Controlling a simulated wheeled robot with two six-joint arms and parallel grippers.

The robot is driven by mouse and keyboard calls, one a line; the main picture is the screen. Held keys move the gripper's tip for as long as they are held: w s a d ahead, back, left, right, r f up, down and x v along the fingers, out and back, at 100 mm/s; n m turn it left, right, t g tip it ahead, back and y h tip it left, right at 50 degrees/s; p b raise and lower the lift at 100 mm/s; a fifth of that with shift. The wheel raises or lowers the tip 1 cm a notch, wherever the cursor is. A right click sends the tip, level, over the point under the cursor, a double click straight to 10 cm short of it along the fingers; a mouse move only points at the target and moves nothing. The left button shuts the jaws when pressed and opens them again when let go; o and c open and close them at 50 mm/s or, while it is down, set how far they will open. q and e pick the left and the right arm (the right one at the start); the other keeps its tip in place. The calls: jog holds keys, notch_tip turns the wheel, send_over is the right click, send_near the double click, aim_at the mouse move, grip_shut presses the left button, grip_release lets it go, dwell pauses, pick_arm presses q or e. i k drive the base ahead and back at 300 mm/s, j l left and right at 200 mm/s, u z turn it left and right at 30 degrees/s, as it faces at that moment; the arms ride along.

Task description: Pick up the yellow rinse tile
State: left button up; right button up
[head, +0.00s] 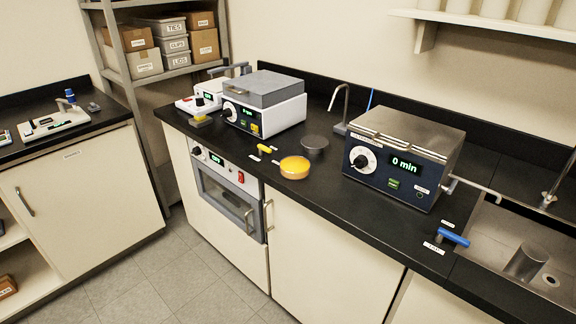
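No thing in the head view is clearly labelled as the yellow rinse tile. A round yellow-orange dish (294,168) sits near the counter's front edge. A small yellow lever-like piece (264,148) is to the dish's left, with small labels beside it. I cannot tell which of these is the tile. Neither of my grippers is in view.
The black counter holds a white box device (265,112), a dark round pot (315,145) and a dark blue timer unit (395,165). A blue lever (453,237) and a sink (520,255) are at right. A side bench (75,150) stands left, with open floor (170,270) in front.

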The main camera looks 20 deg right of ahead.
aim_at(200, 116)
jog(key=i+j+z, duration=0.15)
jog(key=i+j, duration=0.25)
jog(key=i+j+z, duration=0.1)
jog(key=i+j, duration=0.25)
jog(key=j, duration=0.2)
